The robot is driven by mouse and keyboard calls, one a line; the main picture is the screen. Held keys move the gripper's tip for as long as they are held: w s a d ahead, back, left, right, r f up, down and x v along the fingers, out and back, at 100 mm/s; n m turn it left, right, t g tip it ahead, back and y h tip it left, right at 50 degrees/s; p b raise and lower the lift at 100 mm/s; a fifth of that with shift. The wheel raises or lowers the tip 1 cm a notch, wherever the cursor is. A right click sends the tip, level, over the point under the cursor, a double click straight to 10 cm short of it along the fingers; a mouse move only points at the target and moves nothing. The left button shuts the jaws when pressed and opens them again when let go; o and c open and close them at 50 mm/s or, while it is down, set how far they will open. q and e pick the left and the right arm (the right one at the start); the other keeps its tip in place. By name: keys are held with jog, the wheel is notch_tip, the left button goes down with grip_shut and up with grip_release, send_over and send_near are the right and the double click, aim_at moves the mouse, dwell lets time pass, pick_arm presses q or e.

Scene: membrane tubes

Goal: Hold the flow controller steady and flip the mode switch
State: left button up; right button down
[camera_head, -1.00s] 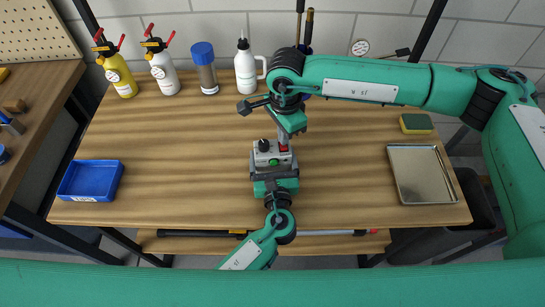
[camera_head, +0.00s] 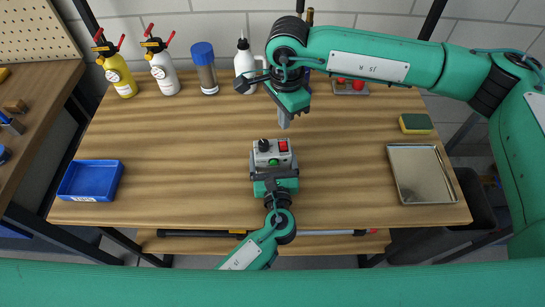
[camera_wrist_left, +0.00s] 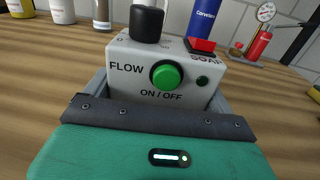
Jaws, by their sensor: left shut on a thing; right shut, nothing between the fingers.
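The flow controller (camera_head: 271,153) is a small grey box on the middle of the table. It has a black knob (camera_head: 264,145), a green button (camera_head: 273,162) and a red switch (camera_head: 283,146). The left wrist view shows its front (camera_wrist_left: 130,85), marked FLOW and ON / OFF, with the red switch (camera_wrist_left: 200,45) at its upper right. My left gripper (camera_head: 274,177) is shut on the controller from the near side. My right gripper (camera_head: 284,120) is shut and empty, raised beyond the controller and apart from it.
A blue tray (camera_head: 63,191) sits at the left and a metal tray (camera_head: 421,197) at the right. A sponge (camera_head: 416,123) lies above the metal tray. Several bottles line the back, including a white one (camera_head: 246,68). A device with red parts (camera_head: 350,88) stands behind my right arm.

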pick_arm(q)
jog(key=o, duration=1)
